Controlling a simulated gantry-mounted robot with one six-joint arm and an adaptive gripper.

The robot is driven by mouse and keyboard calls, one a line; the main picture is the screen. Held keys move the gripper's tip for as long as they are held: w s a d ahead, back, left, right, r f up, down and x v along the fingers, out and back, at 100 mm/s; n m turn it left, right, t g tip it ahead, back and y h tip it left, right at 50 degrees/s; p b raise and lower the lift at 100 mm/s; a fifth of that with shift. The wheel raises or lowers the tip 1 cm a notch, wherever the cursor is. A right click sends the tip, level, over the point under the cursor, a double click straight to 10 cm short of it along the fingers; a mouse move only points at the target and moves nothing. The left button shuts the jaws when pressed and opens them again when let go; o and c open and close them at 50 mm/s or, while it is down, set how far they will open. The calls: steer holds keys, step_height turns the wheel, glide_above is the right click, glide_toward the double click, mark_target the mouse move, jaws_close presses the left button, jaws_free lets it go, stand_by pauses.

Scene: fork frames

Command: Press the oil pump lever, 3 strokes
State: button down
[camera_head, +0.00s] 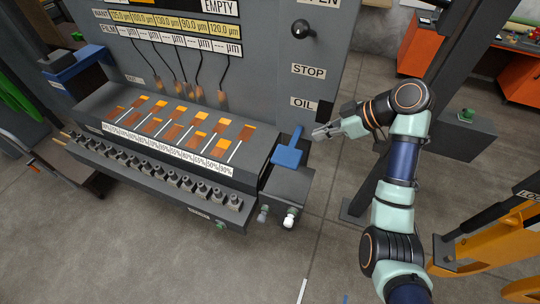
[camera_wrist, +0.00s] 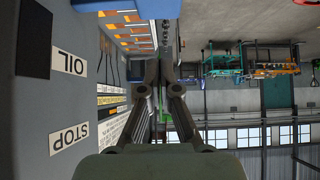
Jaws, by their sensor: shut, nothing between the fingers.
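The blue oil pump lever (camera_head: 287,156) stands on a grey box at the right end of the machine, below the OIL label (camera_head: 303,103). It has a flat paddle and a thin arm slanting up and back. My gripper (camera_head: 316,132) is shut and empty, just right of the lever, with a small gap showing between them. In the wrist view my gripper's fingers (camera_wrist: 160,68) point up the picture, and a blue surface (camera_wrist: 155,8), likely the lever, shows past the tips at the top edge. I cannot tell the height between fingertips and lever.
The grey machine panel rises behind the lever, with a STOP label (camera_head: 308,71) and a black knob (camera_head: 303,29). A row of grey knobs (camera_head: 160,178) runs along the machine's front. A dark post (camera_head: 372,185) stands right of the lever. The floor (camera_head: 150,260) in front is clear.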

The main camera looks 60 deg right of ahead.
steer(key=shift+s+d, duration=0.1)
steer(key=shift+s, duration=0.1)
steer(key=p, duration=0.2)
glide_above(285, 155)
steer(key=s, duration=0.3)
steer(key=f, duration=0.7)
steer(key=shift+w+d, duration=0.25)
step_height(285, 155, down, 3)
steer(key=shift+s+r+p, duration=0.1)
steer(key=shift+s+p, duration=0.05)
steer(key=shift+p, duration=0.2)
steer(key=shift+f, duration=0.65)
